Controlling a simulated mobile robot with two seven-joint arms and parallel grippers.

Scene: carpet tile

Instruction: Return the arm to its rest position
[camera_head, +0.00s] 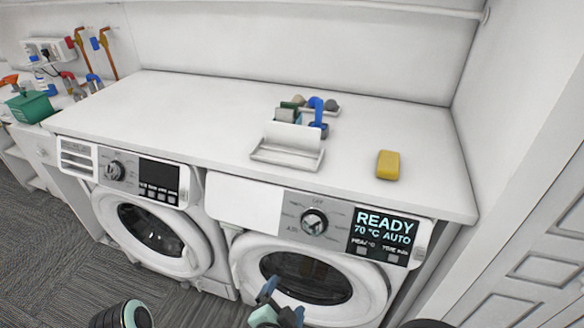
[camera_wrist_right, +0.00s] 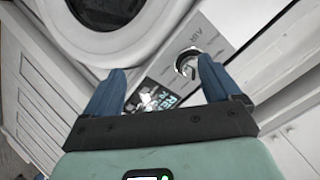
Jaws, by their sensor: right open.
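My right gripper (camera_head: 278,300) is at the bottom middle of the head view, in front of the right washing machine's round door (camera_head: 310,278). Its two blue fingers stand apart with nothing between them. In the right wrist view the open gripper (camera_wrist_right: 161,75) is empty, and the machine's control panel with a knob (camera_wrist_right: 188,62) and a lit display (camera_wrist_right: 160,98) shows beyond it. My left gripper is not in view.
A white countertop (camera_head: 200,115) covers both machines. On it are a yellow sponge or block (camera_head: 388,165) and a white holder (camera_head: 287,156) with several small items behind it. A left machine (camera_head: 150,225) stands alongside. A green container (camera_head: 30,106) is at far left.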

